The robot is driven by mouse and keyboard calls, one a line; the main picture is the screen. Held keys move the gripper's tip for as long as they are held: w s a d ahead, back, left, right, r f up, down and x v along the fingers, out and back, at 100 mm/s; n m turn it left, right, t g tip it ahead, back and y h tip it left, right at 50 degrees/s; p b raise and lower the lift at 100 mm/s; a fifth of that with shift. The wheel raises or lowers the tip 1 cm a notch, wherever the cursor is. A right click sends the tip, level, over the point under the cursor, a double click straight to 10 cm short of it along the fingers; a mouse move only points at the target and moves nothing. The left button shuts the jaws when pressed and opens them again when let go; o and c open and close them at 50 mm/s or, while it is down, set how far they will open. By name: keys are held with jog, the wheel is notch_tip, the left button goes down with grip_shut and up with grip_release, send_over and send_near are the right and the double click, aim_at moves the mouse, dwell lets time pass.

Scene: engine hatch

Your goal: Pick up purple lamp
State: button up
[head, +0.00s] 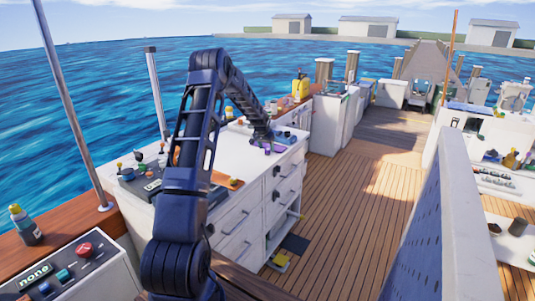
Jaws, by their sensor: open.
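A small purple object (267,148), which looks like the purple lamp, stands on the white counter top near its right edge. It is tiny in the view and its shape is hard to make out. My gripper (268,143) is at the far end of my dark blue arm, low over the counter right at the purple object. The gripper is open. The fingers are too small and dark to tell whether they are around the object or just above it.
The white counter (235,145) has drawers and several small items on its left part. An orange item (228,181) lies at its front edge. A yellow container (300,86) stands behind. A grey panel (440,215) rises at right; the wooden deck (345,195) between is mostly clear.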

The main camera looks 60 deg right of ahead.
jog(key=x, duration=0.2)
jog(key=shift+d+f, duration=0.1)
jog(key=shift+f, duration=0.15)
jog(key=c, duration=1.1)
